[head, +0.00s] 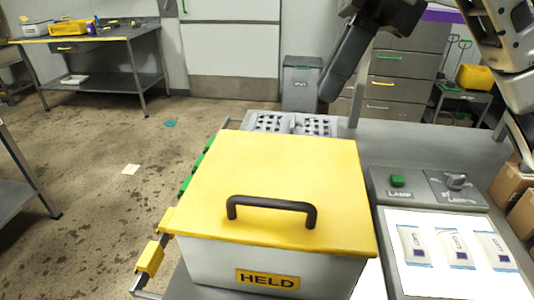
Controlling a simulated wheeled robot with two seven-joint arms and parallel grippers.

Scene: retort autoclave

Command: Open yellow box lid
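The yellow box lid (265,180) lies closed and flat on a light grey box (205,262) in the middle foreground of the head view. A black bar handle (270,205) stands up near the lid's front edge. A yellow label reading HELD (267,279) is on the box front. My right gripper (332,88) reaches in from the top right and hangs beyond the lid's far right corner, apart from the lid and handle. It shows as a dark finger side-on; its opening cannot be made out. My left gripper is out of view.
Right of the box are a lamp panel (425,187) with a green button and a lit plate (420,275) bearing several pouches. A perforated grey tray (268,122) lies behind the box. A grey bin (300,85) and drawers (395,85) stand beyond. Open floor lies left.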

